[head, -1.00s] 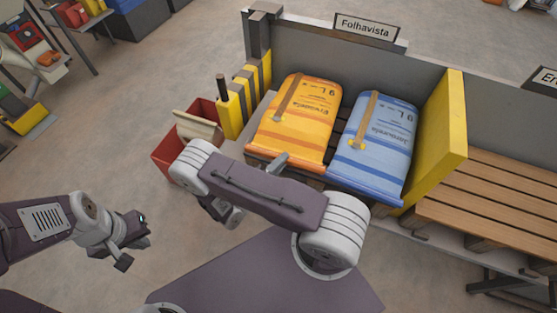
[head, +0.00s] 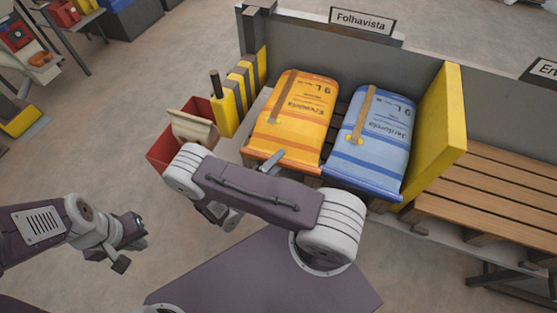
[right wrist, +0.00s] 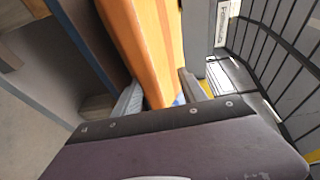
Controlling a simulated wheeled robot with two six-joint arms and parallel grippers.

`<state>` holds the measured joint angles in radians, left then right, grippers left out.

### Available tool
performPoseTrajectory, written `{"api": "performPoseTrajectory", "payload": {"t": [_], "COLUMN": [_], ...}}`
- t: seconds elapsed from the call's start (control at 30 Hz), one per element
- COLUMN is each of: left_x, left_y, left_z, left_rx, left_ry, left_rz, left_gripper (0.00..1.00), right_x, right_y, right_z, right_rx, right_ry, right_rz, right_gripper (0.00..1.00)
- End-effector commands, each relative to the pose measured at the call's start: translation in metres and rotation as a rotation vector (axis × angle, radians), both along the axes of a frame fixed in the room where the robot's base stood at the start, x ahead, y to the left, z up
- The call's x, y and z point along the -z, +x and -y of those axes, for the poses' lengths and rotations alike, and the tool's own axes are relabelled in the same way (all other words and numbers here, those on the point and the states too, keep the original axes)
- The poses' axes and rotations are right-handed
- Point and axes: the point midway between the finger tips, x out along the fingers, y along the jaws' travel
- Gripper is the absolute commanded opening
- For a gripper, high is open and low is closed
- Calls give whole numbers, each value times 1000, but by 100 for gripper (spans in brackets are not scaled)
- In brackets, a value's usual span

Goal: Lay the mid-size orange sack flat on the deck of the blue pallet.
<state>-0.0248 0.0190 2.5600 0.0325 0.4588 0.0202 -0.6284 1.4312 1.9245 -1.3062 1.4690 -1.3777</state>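An orange sack (head: 303,112) marked 9 L lies on a slatted rack under the Folhavista sign, beside a blue sack (head: 372,135). My right gripper (head: 270,161) is at the orange sack's near edge. In the right wrist view its fingers (right wrist: 160,98) stand apart, with an orange surface (right wrist: 150,45) between them. A small gap shows beside the right finger, so it looks open and not closed on the sack. My left gripper (head: 130,243) hangs open and empty over the floor at lower left. I cannot make out a blue pallet.
A yellow panel (head: 438,132) closes the bay on the right, with a wooden slatted rack (head: 500,200) beyond. A yellow and grey striped barrier (head: 240,98) and a red bin (head: 160,151) stand on the left.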

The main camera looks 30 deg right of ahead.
Motion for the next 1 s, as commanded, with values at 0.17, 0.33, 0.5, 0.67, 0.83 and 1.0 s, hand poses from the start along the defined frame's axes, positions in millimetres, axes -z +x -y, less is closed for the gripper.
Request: {"api": "performPoseTrajectory", "payload": {"t": [0.17,0.33,0.5,0.67,0.83,1.0], "left_x": [-1,0,0,0,0,0], "left_y": [0,0,0,0,0,0], "left_z": [0,0,0,0,0,0], "left_rx": [0,0,0,0,0,0], "left_ry": [0,0,0,0,0,0], "left_rz": [0,0,0,0,0,0], "left_gripper": [0,0,0,0,0,0], "right_x": [-3,-4,-6,-6,-6,-6], "right_y": [-12,-23,-29,-29,-29,-29], "right_z": [-38,-68,-80,-80,-80,-80], "right_rx": [-9,-6,-2,0,-1,-1], "right_ry": [-2,-4,-6,-6,-7,-7], "right_rz": [5,5,3,3,5,5], "right_gripper": [46,46,46,46,46,46]}}
